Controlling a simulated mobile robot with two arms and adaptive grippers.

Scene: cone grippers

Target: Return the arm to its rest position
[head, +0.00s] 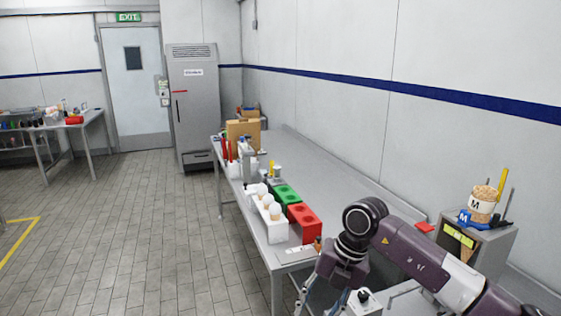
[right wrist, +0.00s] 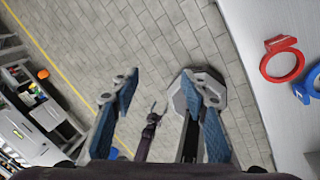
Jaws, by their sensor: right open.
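My right arm comes in from the lower right in the head view, and its gripper (head: 308,294) points down beside the table's near end, partly cut off by the lower edge. In the right wrist view the right gripper (right wrist: 160,92) shows two blue-padded fingers wide apart with nothing between them, above the tiled floor. A dark purple link with a small pronged end (right wrist: 151,115) shows farther down between the fingers; it looks like my left arm, but its jaws are too small to read. The left arm is not in the head view.
A long grey table (head: 330,185) runs along the wall, with a red block (head: 304,222), a green block (head: 286,196) and a white egg holder (head: 270,222) on its edge. A grey cabinet (head: 485,248) stands at the right. Red (right wrist: 282,62) and blue rings lie near the wrist.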

